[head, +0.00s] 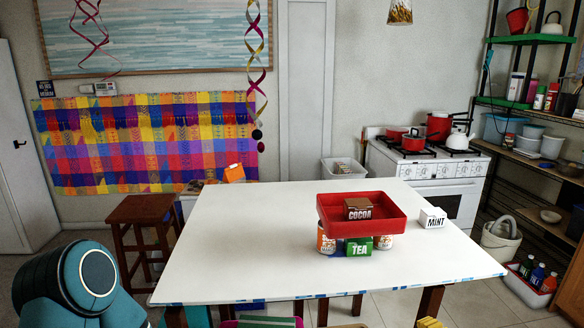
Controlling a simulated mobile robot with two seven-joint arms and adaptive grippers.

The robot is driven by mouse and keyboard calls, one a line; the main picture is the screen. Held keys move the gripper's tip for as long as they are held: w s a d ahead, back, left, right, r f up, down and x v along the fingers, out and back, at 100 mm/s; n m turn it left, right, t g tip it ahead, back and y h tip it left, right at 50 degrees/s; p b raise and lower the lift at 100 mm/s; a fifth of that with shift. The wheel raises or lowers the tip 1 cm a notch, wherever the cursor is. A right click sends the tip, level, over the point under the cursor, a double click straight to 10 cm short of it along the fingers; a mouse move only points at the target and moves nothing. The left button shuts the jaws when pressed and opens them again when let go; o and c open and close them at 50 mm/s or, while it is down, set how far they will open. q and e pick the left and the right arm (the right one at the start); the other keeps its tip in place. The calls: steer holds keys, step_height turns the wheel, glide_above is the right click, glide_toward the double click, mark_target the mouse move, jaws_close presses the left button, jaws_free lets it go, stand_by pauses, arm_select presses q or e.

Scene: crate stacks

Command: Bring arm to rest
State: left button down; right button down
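A red crate (383,221) stands on the white table (250,225), raised on several small containers. A brown box marked COCOA (359,215) sits inside it. Under its front are a green box marked TEA (358,247), an orange and white can (325,241) at the left and another can (384,242) at the right. A white box marked MINT (432,218) stands apart on the table to the right. A teal link of my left arm (72,285) shows at the lower left. Neither gripper is in view, and nothing of my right arm shows.
The table's left half and front are clear. A wooden stool (140,215) stands left of the table. A white stove (425,175) and shelves (530,150) stand behind and to the right. Partly cut-off colored items (265,322) show below the table's front edge.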

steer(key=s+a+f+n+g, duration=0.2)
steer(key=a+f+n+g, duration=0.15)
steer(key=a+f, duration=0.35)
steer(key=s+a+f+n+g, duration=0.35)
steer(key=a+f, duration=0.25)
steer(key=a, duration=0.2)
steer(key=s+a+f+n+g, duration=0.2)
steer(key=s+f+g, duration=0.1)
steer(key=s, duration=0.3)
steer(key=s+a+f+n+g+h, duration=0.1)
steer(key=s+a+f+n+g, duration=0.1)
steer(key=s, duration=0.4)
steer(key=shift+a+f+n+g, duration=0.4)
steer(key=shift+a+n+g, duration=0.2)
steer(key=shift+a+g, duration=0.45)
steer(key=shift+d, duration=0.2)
